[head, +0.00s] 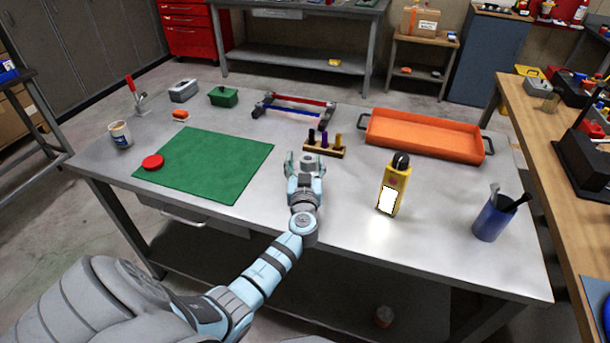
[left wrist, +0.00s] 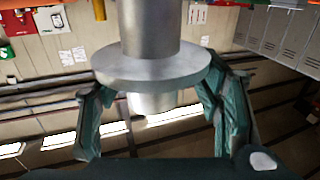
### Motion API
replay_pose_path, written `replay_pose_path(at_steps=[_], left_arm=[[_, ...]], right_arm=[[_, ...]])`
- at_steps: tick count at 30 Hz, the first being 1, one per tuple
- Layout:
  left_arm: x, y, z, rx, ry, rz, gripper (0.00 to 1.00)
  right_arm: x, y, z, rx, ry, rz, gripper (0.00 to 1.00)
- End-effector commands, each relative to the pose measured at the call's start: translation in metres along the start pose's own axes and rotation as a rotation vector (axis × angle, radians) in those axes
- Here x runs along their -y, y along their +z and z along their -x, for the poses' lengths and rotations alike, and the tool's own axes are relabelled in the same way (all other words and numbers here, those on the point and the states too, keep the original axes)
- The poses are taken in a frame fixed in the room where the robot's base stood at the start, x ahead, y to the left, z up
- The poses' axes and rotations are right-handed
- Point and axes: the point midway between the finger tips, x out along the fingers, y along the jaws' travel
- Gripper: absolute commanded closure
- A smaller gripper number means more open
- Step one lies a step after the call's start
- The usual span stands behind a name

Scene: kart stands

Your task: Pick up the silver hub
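The silver hub (left wrist: 150,68), a metal cylinder with a wide round flange, fills the middle of the left wrist view. My left gripper (left wrist: 155,88) has its green-grey fingers on both sides of the flange, apparently touching its rim, so it looks shut on the hub. In the head view the hub (head: 307,158) shows small and grey between the fingertips of the left gripper (head: 304,164), over the middle of the grey table (head: 260,222). The exact finger contact is partly hidden by the flange. My right gripper is in neither view.
A wooden block (head: 338,153) with upright coloured pegs stands just behind the gripper. A yellow bottle (head: 394,186), orange tray (head: 425,134) and blue cup (head: 490,222) are to the right. A green mat (head: 215,165) with a red disc (head: 153,162) lies left. The table's front is clear.

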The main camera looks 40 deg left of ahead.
Motion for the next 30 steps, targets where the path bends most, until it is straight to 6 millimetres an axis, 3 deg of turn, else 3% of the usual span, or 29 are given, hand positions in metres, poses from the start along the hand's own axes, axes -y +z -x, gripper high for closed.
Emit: replay_pose_path(at_steps=[1,8,15,19,23,30], left_arm=[[0.0,0.0,0.0,0.0,0.0,0.0,0.55],[0.0,-0.001,0.0,-0.001,0.0,0.0,0.9],[0.0,-0.002,0.0,-0.001,0.0,0.0,0.9],[0.0,-0.014,0.0,-0.002,0.0,0.001,0.9],[0.0,-0.043,0.0,-0.004,0.0,0.002,0.9],[0.0,-0.134,0.0,-0.007,0.001,0.005,0.9]], right_arm=[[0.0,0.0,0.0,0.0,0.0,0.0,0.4],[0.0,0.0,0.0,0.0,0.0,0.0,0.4],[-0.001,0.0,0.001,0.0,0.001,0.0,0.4],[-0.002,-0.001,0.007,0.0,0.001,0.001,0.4],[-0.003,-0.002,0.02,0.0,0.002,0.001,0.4],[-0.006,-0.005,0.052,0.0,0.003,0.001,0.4]])
